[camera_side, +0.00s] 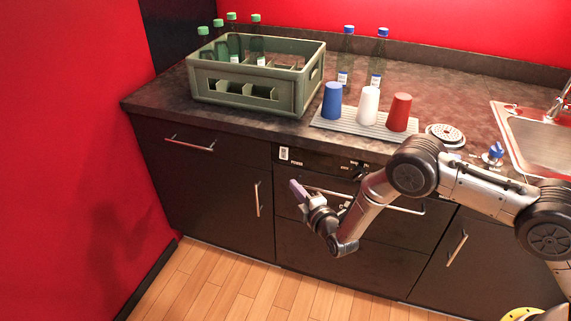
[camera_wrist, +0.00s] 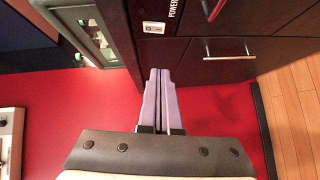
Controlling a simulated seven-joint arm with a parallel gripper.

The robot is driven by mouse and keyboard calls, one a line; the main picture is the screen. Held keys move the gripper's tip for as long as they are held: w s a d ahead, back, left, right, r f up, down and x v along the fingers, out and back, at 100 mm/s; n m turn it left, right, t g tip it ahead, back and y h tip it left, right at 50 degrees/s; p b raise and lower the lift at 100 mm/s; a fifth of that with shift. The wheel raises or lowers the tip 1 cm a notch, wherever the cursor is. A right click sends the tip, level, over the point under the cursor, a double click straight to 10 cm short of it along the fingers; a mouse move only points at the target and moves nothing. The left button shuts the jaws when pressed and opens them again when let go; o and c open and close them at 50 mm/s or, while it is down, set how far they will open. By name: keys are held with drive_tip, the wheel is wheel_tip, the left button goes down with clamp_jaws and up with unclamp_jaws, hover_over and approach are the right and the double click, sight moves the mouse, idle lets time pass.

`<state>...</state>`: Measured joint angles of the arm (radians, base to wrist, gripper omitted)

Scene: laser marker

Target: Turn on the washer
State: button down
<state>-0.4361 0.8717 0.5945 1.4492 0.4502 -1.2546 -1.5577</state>
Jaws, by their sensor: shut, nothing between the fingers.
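The washer (camera_side: 350,228) is a dark built-in appliance under the counter, with a control panel along its top edge. A small white power switch (camera_side: 284,154) sits at the panel's left end, beside the word POWER. In the wrist view the switch (camera_wrist: 153,27) lies just beyond my fingertips. My gripper (camera_side: 294,187) is in front of the washer's left side, a little below the switch. In the wrist view my gripper (camera_wrist: 159,72) has its two purple fingers together with nothing between them. It appears apart from the switch.
A green crate (camera_side: 203,91) with bottles stands on the counter. A mat (camera_side: 337,129) holds blue, white and red cups. A sink (camera_side: 535,135) is at the right. The washer handle (camera_side: 400,208) and cabinet handle (camera_side: 257,199) stick out near my gripper.

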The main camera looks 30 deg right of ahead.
approach(280, 157)
drive_tip(key=w+a, duration=0.3)
drive_tip(key=shift+w+d+f, duration=0.15)
drive_tip(key=shift+w+d, duration=0.55)
drive_tip(key=shift+d, duration=0.05)
drive_tip(key=shift+w+d+f, duration=0.15)
drive_tip(key=shift+w+d, duration=0.5)
drive_tip(key=shift+d, duration=0.05)
